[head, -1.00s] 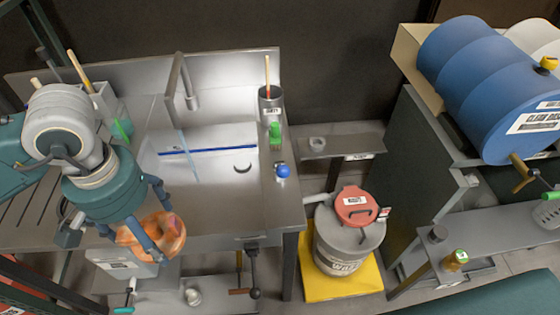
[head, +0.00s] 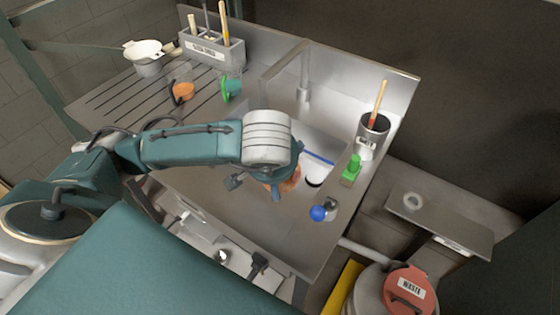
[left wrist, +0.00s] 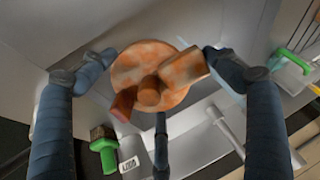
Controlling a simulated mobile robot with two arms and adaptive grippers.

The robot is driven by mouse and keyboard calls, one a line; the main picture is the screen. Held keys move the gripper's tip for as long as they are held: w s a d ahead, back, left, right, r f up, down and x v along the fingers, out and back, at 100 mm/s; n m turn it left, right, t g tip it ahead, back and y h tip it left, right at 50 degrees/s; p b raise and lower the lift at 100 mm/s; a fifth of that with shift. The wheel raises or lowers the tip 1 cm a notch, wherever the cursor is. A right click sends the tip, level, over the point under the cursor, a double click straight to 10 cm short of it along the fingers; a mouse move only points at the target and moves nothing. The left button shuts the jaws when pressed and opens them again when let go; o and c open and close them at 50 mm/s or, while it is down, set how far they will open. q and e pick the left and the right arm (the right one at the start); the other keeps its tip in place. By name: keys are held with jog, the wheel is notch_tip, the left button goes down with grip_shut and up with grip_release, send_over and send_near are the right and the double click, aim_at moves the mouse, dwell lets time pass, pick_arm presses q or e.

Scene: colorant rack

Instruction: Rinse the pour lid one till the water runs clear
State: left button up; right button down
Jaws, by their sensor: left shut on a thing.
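The pour lid (left wrist: 155,75), round and stained orange-brown with a stubby spout and knobs, is held in my left gripper (left wrist: 158,85). Its fingers close around the rim from several sides. In the head view my left gripper (head: 278,188) is over the sink basin, and only part of the lid (head: 291,181) shows past the wrist. The faucet (head: 304,85) rises at the back of the sink; it also shows in the left wrist view (left wrist: 228,128). I cannot make out a water stream. The sink (head: 230,215) is partly hidden by my arm. My right gripper is not in view.
A red-lidded waste can (head: 408,290) stands at lower right.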

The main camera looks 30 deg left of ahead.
pick_arm(q)
jog(key=shift+w+a, duration=0.1)
jog(key=shift+w, duration=0.35)
jog(key=shift+w+a+f, duration=0.1)
jog(key=shift+w+a, duration=0.05)
jog(key=shift+w, duration=0.2)
jog(key=w, duration=0.1)
jog(key=w+a, duration=0.1)
jog(key=w, duration=0.1)
jog(key=shift+a+f, duration=0.3)
jog(key=shift+f, duration=0.1)
jog(key=w+a+f+b, duration=0.1)
jog(key=w+a+b, duration=0.2)
jog(key=w, duration=0.4)
jog(key=shift+w+a+f, duration=0.3)
jog(key=shift+w+a, duration=0.05)
jog(key=shift+a, duration=0.05)
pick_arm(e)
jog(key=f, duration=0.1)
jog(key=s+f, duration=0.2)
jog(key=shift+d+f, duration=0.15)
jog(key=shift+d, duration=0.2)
pick_arm(q)
jog(key=shift+d, duration=0.1)
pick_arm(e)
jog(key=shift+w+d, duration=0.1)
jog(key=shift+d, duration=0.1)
pick_arm(q)
jog(key=shift+d, duration=0.1)
